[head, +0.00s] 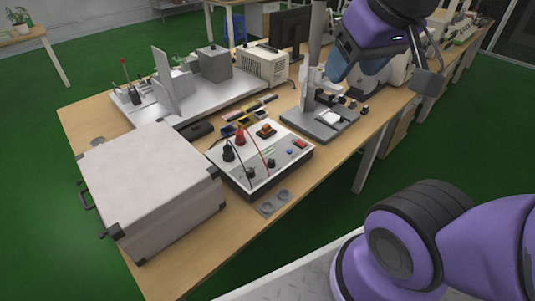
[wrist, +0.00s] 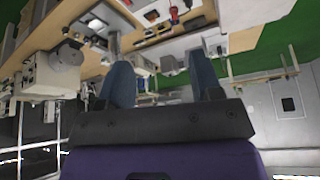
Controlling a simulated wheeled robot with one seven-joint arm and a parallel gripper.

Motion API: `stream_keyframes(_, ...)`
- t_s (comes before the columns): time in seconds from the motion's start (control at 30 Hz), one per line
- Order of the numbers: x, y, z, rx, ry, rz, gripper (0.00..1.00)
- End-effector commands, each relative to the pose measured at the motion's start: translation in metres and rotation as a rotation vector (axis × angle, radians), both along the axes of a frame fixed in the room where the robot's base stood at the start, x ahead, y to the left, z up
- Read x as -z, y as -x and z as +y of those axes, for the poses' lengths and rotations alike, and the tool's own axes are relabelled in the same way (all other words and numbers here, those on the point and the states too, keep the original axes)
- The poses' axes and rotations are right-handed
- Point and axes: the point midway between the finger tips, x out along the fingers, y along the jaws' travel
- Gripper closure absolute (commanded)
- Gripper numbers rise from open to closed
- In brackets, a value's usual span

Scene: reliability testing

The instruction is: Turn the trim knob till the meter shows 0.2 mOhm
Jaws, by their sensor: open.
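The test meter (head: 262,158) is a low white-topped box with dark sides near the front edge of the wooden bench. Its top carries a red post (head: 240,136), a black post (head: 228,153), red and black leads, an orange-topped part, a green strip and several small knobs. I cannot tell which is the trim knob, and the reading is too small to read. My gripper (wrist: 160,65) is open and empty, its two blue-grey fingers apart in the wrist view. In the head view my arm is at the upper right, above the bench and clear of the meter.
A large pale case (head: 150,185) stands left of the meter. A grey stand with a column (head: 318,128) is to its right, near my arm. A grey-white fixture (head: 172,85) and a vented instrument (head: 263,66) stand behind. A small plate (head: 274,203) lies in front.

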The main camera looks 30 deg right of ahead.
Motion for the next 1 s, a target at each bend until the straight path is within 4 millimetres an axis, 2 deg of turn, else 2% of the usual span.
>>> stream_keyframes(0.17, 0.005, -0.02, 0.003, 0.068, -0.092, 0.048, 0.41)
stream_keyframes(0.47, 0.033, -0.087, 0.012, 0.353, -0.35, 0.211, 0.41)
stream_keyframes(0.77, 0.08, -0.152, 0.019, 0.709, -0.518, 0.373, 0.41)
stream_keyframes(1.0, 0.131, -0.199, 0.021, 1.025, -0.584, 0.468, 0.41)
